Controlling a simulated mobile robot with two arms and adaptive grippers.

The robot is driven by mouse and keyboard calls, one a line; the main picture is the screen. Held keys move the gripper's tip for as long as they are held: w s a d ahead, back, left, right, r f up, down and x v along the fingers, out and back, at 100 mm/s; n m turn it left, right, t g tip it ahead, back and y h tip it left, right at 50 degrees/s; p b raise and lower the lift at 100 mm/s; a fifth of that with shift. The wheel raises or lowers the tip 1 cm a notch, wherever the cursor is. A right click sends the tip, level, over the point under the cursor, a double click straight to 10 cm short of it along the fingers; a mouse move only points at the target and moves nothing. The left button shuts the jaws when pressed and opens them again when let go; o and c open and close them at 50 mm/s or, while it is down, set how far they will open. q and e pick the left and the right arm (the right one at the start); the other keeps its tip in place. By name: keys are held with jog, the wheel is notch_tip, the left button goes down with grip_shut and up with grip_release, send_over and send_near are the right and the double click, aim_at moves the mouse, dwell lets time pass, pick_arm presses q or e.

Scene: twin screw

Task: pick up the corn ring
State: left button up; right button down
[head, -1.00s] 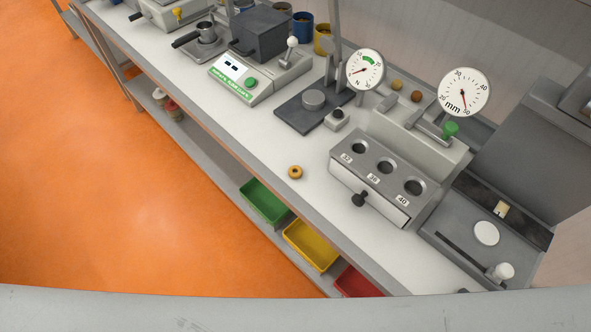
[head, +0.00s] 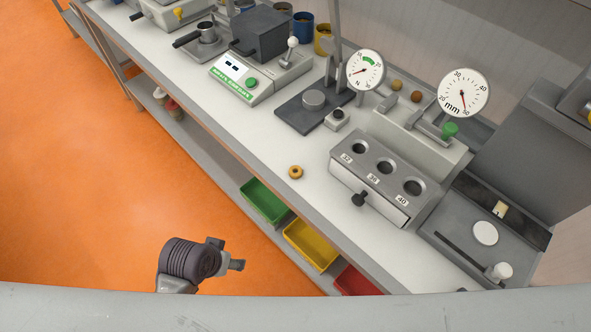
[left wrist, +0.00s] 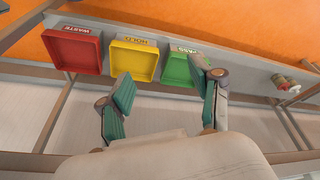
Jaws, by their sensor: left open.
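The corn ring (head: 295,172), a small golden-brown ring with a dark centre, lies on the white bench top near its front edge, left of the grey block with three holes. My left gripper (head: 232,254) shows at the bottom of the head view, out in front of the bench and apart from the ring. In the left wrist view the left gripper (left wrist: 163,88) has its two green-padded fingers spread, with nothing between them. The ring is not seen in the left wrist view. My right gripper is in neither view.
Below the bench edge hang a green tray (head: 264,201), a yellow tray (head: 311,244) and a red tray (head: 357,283). The grey three-hole block (head: 385,168) and a dark plate with a dial stand (head: 313,107) are near the ring. The bench around the ring is clear.

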pick_arm(q)
jog(key=w+d+r+m+h, duration=0.1)
jog(key=w+d+r+m, duration=0.2)
jog(key=d+r, duration=0.2)
jog(key=w+d+r+m+g+h, duration=0.1)
jog(key=w+d+r+m, duration=0.2)
jog(key=d+r, duration=0.3)
jog(key=w+d+r+m+g+h, duration=0.1)
jog(key=w+d+r+m, duration=0.2)
jog(key=d, duration=0.4)
jog(key=shift+w+d+r+m+h, duration=0.15)
jog(key=shift+w+r, duration=0.15)
jog(key=shift+r, duration=0.3)
jog(key=shift+w+a+r+m+h, duration=0.15)
jog(key=shift+w+r, duration=0.15)
jog(key=shift+r, duration=0.3)
jog(key=w+r+m+g+y, duration=0.1)
jog(key=w+r+m+y, duration=0.4)
jog(key=w+r, duration=0.35)
jog(key=p, duration=0.2)
send_over(296, 170)
jog(key=f, duration=0.7)
jog(key=shift+s+d+f, duration=0.25)
jog(key=f, duration=0.1)
jog(key=f+p, duration=0.1)
jog(key=f, duration=0.2)
jog(key=shift+w+a+f+p, duration=0.15)
jog(key=shift+a+f+p, duration=0.15)
jog(key=shift+f, duration=0.35)
jog(key=c, duration=0.8)
